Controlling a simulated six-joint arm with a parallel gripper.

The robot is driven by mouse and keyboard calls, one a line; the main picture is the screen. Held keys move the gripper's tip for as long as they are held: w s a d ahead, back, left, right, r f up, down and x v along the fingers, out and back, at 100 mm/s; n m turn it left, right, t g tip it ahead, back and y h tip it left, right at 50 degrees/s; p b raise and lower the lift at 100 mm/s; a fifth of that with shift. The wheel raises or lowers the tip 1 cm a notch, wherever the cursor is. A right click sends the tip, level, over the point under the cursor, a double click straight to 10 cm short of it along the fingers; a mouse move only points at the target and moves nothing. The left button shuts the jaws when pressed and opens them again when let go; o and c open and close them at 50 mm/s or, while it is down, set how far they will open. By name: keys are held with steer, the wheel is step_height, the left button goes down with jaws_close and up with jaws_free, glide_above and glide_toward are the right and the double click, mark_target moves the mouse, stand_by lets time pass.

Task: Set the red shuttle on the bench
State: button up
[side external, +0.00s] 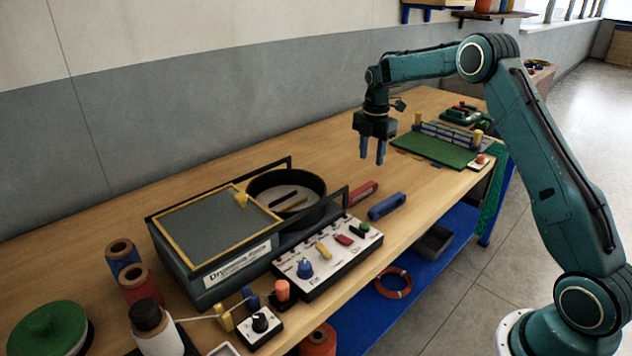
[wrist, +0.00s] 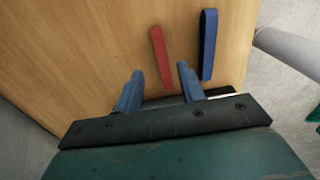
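The red shuttle (side external: 363,192) lies on the wooden bench (side external: 316,160), close to the right side of the machine with the round black drum. In the wrist view the red shuttle (wrist: 161,57) shows as a narrow strip, with its lower end between the fingers in the picture. My gripper (side external: 372,156) is above the bench, higher than the shuttle and apart from it. Its two blue fingers are spread with nothing between them; they also show in the wrist view (wrist: 160,71).
A blue shuttle (side external: 387,206) lies beside the red one, nearer the front edge. The drum machine (side external: 215,235) and a control panel (side external: 325,262) stand to the left. A green board (side external: 433,151) lies to the right. The bench behind the drum is clear.

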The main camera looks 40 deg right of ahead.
steer(key=shift+r, duration=1.6)
steer(key=s+a+r+m+t, duration=0.3)
steer(key=s+a+r+m, duration=0.6)
steer(key=s+a+r, duration=0.6)
steer(key=s+a+f+m+t, duration=0.1)
steer(key=s+a+m, duration=0.2)
steer(key=s, duration=0.7)
steer(key=s+a+f+m+t, duration=0.1)
steer(key=s+a+f+m, duration=0.1)
steer(key=s+m, duration=0.4)
steer(key=s+a, duration=0.1)
steer(key=s, duration=0.4)
steer(key=shift+f+t, duration=0.25)
steer(key=shift+t, duration=0.05)
